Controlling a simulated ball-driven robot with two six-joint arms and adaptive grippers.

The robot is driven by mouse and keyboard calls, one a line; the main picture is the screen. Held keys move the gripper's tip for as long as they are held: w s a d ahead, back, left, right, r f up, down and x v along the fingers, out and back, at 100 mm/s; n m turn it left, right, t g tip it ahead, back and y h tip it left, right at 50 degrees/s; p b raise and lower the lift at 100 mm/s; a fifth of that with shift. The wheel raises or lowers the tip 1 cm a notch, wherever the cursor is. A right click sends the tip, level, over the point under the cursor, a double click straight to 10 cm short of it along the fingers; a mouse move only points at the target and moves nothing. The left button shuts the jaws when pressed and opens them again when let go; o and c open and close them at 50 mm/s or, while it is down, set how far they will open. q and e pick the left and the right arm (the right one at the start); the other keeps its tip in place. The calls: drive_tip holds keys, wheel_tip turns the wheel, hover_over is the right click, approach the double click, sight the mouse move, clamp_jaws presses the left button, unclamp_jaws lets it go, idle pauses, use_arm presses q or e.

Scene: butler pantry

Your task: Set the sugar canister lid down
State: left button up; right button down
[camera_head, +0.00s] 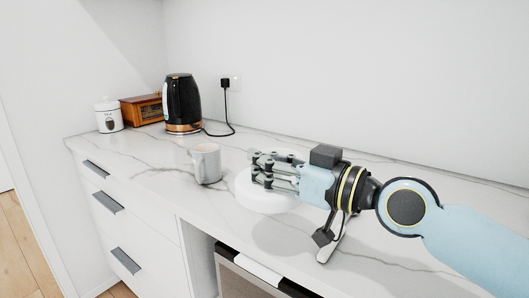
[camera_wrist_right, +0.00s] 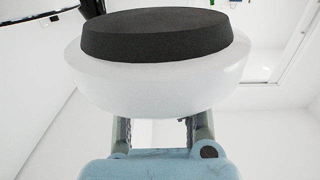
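The white, round sugar canister lid (camera_head: 262,199) is at the fingertips of my right gripper (camera_head: 272,172), over the counter in the head view. In the right wrist view the lid (camera_wrist_right: 155,88) fills the upper middle, with a thick dark grey plug on one face. The two fingers of the gripper (camera_wrist_right: 163,130) reach its white rim and appear shut on it. A shadow lies on the counter under the hand; I cannot tell the exact gap below the lid. I see no open sugar canister. My left gripper is not in view.
A grey-white mug (camera_head: 207,165) stands just left of the lid. A black kettle (camera_head: 181,101), a wooden box (camera_head: 142,110) and a lidded white canister (camera_head: 109,117) stand at the back left.

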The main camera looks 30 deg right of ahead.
drive_tip(key=w+d+r+m+h+p, duration=0.1)
drive_tip(key=w+d+r+m+h, duration=0.1)
drive_tip(key=d, duration=0.5)
drive_tip(key=w+d+r+m+h+p, duration=0.1)
drive_tip(key=w+d+r+m+h, duration=0.1)
drive_tip(key=d+r+m+h, duration=0.2)
drive_tip(key=w+d+r+m+h+p, duration=0.1)
drive_tip(key=w+d+r+m+h, duration=0.1)
drive_tip(key=d+h, duration=0.5)
drive_tip(key=d+r+m, duration=0.1)
drive_tip(key=d+r, duration=0.1)
drive_tip(key=d, duration=0.1)
drive_tip(key=shift+w+d+r+h, duration=0.2)
drive_tip(key=shift+w+d+h, duration=0.1)
drive_tip(key=shift+d+h, duration=0.1)
drive_tip(key=shift+a+f, duration=0.1)
